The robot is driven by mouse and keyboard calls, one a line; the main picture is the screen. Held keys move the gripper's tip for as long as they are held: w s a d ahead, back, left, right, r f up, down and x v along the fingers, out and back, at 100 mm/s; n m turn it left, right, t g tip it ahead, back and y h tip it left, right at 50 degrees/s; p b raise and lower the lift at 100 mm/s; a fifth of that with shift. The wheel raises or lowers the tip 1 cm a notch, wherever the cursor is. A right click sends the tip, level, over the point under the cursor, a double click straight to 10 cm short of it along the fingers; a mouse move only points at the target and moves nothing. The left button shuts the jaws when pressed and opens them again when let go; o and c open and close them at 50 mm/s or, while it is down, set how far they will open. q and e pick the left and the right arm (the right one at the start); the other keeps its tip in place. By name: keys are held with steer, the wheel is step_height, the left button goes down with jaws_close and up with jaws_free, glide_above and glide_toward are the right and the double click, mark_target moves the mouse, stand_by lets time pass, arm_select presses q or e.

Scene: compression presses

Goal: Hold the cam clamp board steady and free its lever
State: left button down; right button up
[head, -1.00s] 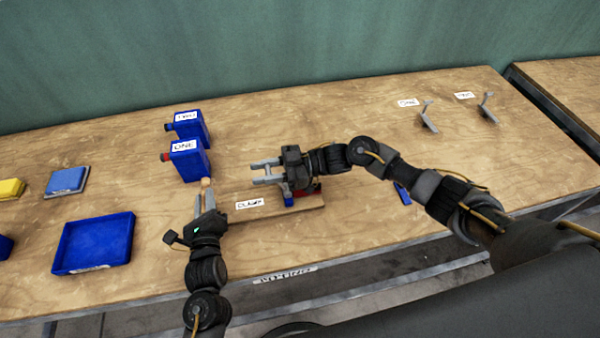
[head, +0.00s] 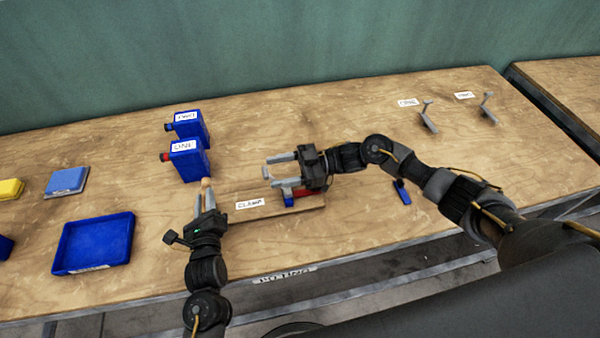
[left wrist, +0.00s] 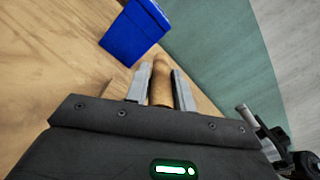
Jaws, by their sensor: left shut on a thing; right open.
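The clamp board (head: 235,213), a flat wooden board with a CLAMP label, lies on the bench. My left gripper (head: 205,196) is shut on a light wooden piece at the board's left end, which also shows as a rounded wooden grip (left wrist: 161,82) between the fingers in the left wrist view. The clamp (head: 303,193), with red and blue parts, sits at the board's right end, partly hidden by my right gripper. My right gripper (head: 279,171) is open above the clamp, fingers pointing left. I cannot tell which part is the lever.
Two blue containers (head: 188,160) labelled ONE and TWO stand behind the board's left end; one also shows in the left wrist view (left wrist: 135,33). A blue tray (head: 95,240) lies left. A small blue item (head: 402,192) lies right. Two grey brackets (head: 428,118) stand back right.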

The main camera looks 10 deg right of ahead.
arm_select(q)
steer(key=shift+f, duration=0.2)
arm_select(e)
steer(key=d, duration=0.7)
steer(key=shift+s, duration=0.1)
arm_select(q)
steer(key=c, duration=1.1)
jaws_free()
steer(key=shift+r, duration=0.1)
